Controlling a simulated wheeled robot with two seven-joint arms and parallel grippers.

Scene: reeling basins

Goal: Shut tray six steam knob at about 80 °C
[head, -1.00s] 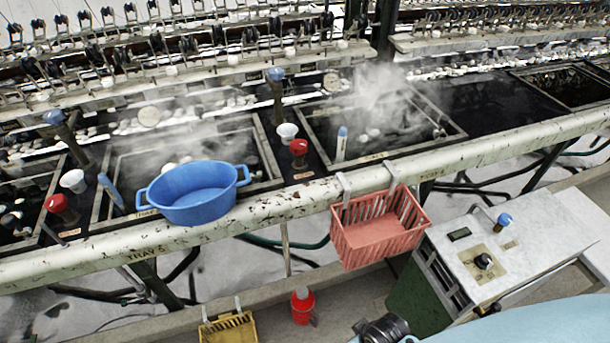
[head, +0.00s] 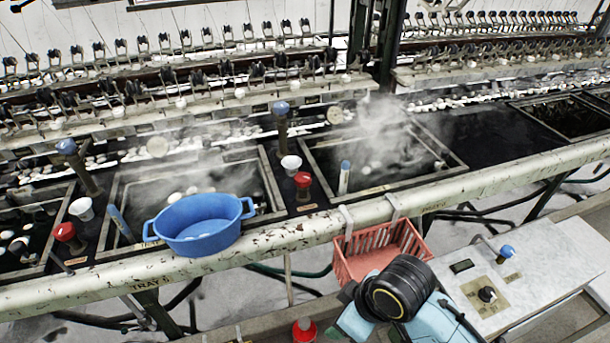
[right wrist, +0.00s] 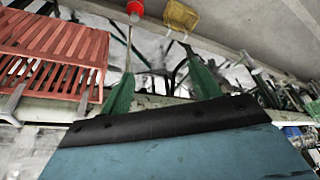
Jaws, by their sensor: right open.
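The tray six basin (head: 385,145) steams at centre right in the head view, above a worn "TRAY 6" rail label (head: 437,204). A red knob (head: 303,180) stands on a post at its left edge. A blue knob (head: 281,108) stands on a taller post behind. The small plates are too small to read. A blue-capped thermometer-like stick (head: 344,177) leans in the basin; its reading cannot be seen. My right gripper (right wrist: 158,60) is open and empty, with green fingers apart. In the head view it is partly hidden by my wrist, below the rail. My left gripper is not in view.
A blue tub (head: 199,238) sits on the front rail (head: 90,290). A red basket (head: 372,255) hangs from it, beside my right wrist. Tray five's red knob (head: 65,232) is at far left. A control box (head: 535,255) stands at right.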

